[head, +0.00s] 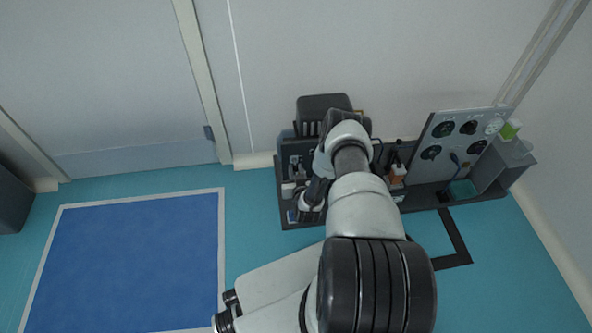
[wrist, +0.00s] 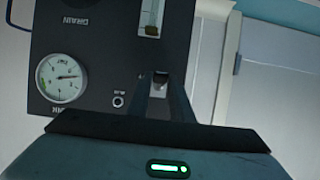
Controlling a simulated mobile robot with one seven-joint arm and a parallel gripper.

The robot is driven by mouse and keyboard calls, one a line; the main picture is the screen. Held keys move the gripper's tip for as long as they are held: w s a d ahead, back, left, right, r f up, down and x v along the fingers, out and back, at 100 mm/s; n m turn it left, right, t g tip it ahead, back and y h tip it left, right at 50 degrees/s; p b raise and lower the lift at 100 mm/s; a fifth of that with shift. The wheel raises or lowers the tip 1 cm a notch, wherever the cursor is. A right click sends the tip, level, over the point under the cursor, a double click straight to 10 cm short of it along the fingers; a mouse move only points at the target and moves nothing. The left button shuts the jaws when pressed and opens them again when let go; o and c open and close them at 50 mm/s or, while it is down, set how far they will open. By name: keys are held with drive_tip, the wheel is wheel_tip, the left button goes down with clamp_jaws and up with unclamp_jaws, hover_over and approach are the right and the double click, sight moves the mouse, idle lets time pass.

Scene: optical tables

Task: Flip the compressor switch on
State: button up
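The compressor's dark panel (wrist: 110,50) fills the left half of the wrist view and appears upside down. It carries a round dial gauge (wrist: 61,77), a DRAIN label and a clear tube (wrist: 151,18). A small switch-like part (wrist: 160,79) shows between the fingertips of my gripper (wrist: 160,90). The fingers stand a narrow gap apart, one on each side of that part; I cannot tell if they touch it. Its on or off position is too small to read. In the head view my arm covers much of the dark compressor unit (head: 284,160), and the switch is hidden.
A grey panel with several black dials (head: 447,125) stands right of the unit, with a small orange-and-white bottle (head: 398,173) between. A wall is close behind. The blue floor mat (head: 130,260) at left is clear.

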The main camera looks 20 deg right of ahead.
sight(295, 166)
clamp_jaws()
drive_tip(key=shift+r, duration=0.25)
drive_tip(key=shift+w+r+g+p, duration=0.1)
drive_tip(key=shift+r+g+p, duration=0.2)
drive_tip(key=shift+g+p, duration=0.3)
drive_tip(key=shift+w+r+g+y+p, duration=0.2)
drive_tip(key=shift+r+g+y+p, duration=0.3)
drive_tip(key=shift+g, duration=0.6)
drive_tip(key=g, duration=0.1)
drive_tip(key=g+y+b, duration=0.1)
drive_tip(key=g, duration=0.1)
drive_tip(key=w+r+g+b, duration=0.1)
drive_tip(key=g, duration=0.1)
drive_tip(key=shift+d+r, duration=0.1)
drive_tip(key=shift+d, duration=0.1)
drive_tip(key=shift+w+d+r+g+y, duration=0.1)
drive_tip(key=shift+g+y, duration=0.15)
drive_tip(key=shift+g, duration=0.2)
drive_tip(key=shift+w+a+r+g+y, duration=0.1)
drive_tip(key=shift+w+g+y, duration=0.1)
drive_tip(key=shift+g, duration=0.3)
drive_tip(key=shift+w+d+r+g+y, duration=0.1)
drive_tip(key=shift+g+y, duration=0.15)
drive_tip(key=shift+g, duration=0.2)
